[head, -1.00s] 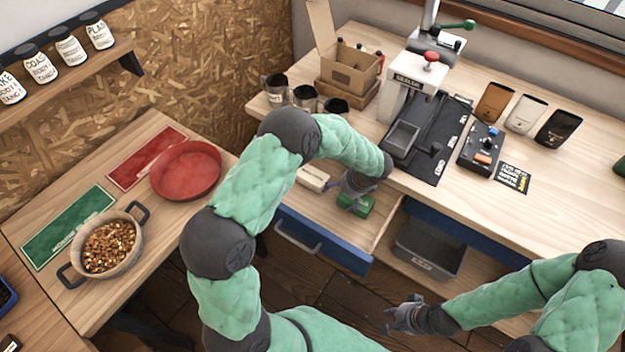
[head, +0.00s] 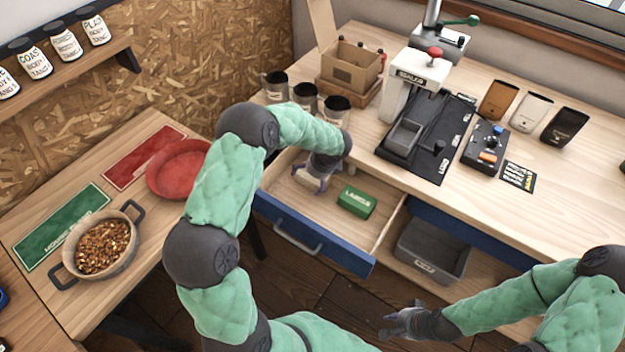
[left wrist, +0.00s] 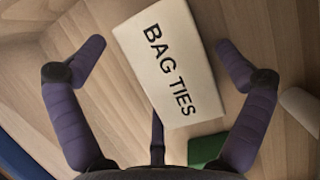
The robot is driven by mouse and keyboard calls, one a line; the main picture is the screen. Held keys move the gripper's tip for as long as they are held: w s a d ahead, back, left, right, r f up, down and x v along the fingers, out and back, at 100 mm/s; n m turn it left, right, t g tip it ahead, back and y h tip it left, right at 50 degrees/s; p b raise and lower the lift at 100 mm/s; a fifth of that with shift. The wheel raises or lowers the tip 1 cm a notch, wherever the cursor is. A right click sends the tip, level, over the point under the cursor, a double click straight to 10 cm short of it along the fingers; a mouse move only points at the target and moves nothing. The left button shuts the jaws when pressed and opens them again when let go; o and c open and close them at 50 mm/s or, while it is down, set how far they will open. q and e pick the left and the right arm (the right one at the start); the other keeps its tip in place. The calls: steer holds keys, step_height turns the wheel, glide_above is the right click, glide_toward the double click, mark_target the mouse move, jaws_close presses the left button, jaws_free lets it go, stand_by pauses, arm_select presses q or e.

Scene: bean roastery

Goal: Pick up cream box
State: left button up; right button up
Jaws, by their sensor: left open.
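The cream box (left wrist: 172,65), marked BAG TIES, lies in the open drawer (head: 318,247). In the left wrist view it lies at a slant between the spread fingers of my left gripper (left wrist: 160,52), with space on both sides. In the head view my left gripper (head: 314,184) is low in the drawer's left part and hides most of the box. It is open and holds nothing. My right gripper (head: 400,322) is over the floor at the lower right, away from the drawer; its finger opening is unclear.
A green box (head: 357,201), marked LABELS, lies in the drawer to the right of my left gripper. A grey bin (head: 432,250) sits in the compartment right of the drawer. Several dark-topped cups (head: 305,98) stand on the counter behind. The drawer's front right floor is clear.

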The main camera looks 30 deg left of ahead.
arm_select(q)
steer(key=shift+f, duration=0.5)
stand_by(0.3)
steer(key=c, duration=1)
